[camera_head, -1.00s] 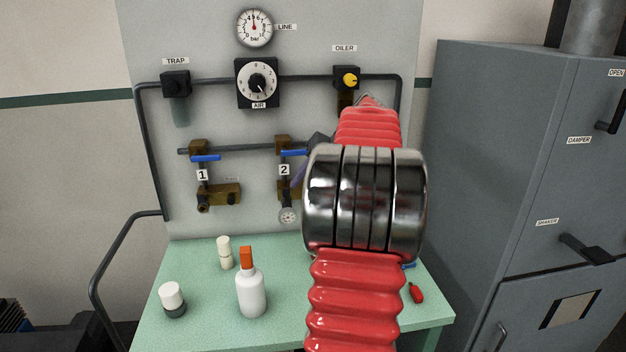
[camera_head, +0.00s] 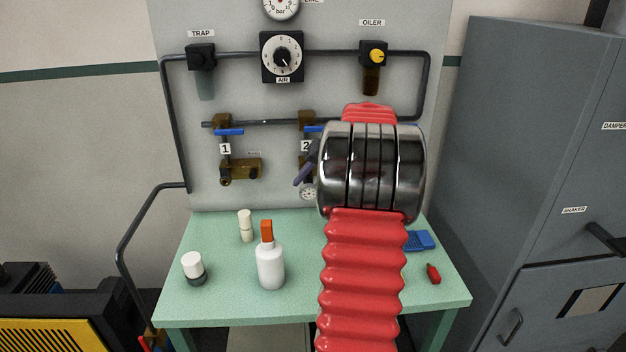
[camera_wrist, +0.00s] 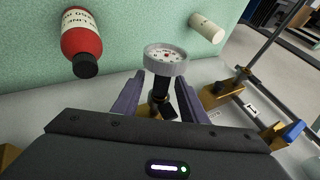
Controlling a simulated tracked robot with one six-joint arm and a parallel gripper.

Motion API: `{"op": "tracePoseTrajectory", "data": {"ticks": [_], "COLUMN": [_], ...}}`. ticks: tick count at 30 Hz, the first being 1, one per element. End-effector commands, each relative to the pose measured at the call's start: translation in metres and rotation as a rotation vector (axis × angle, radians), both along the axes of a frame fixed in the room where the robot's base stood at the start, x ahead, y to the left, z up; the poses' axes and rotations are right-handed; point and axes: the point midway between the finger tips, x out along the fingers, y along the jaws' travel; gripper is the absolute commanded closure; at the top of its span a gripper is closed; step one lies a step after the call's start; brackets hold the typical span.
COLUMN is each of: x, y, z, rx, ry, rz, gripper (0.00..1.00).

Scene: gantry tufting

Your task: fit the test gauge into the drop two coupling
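The test gauge (camera_wrist: 165,58), a round white dial in a grey case, stands between the purple fingers of my gripper (camera_wrist: 159,80) in the wrist view. Gaps show between the fingers and the gauge's stem, so the gripper is open around it. The stem runs down to dark and brass fittings at the drop two coupling (camera_wrist: 147,109), partly hidden by the stem and my gripper body; how deep it sits I cannot tell. In the head view the gauge (camera_head: 308,193) hangs just below drop two, beside my arm; one purple finger (camera_head: 304,170) shows above it.
Drop one (camera_head: 240,168) is to the left. The green table (camera_head: 215,300) holds a white bottle (camera_head: 270,266) with an orange cap, a white-topped jar (camera_head: 193,267), a cream cylinder (camera_head: 245,226), a blue item (camera_head: 420,241) and a red item (camera_head: 433,274). A red bottle (camera_wrist: 82,38) shows in the wrist view.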

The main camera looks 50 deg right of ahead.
Motion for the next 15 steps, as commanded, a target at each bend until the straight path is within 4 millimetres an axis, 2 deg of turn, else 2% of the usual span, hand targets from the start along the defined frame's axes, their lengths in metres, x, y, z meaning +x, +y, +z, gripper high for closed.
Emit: {"op": "tracePoseTrajectory", "data": {"ticks": [6, 15], "x": [0.0001, 0.0001], "y": [0.0001, 0.0001], "z": [0.0000, 0.0002], "rx": [0.000, -0.001], "ry": [0.000, 0.000], "rz": [0.000, 0.001], "gripper": [0.61, 0.82]}}
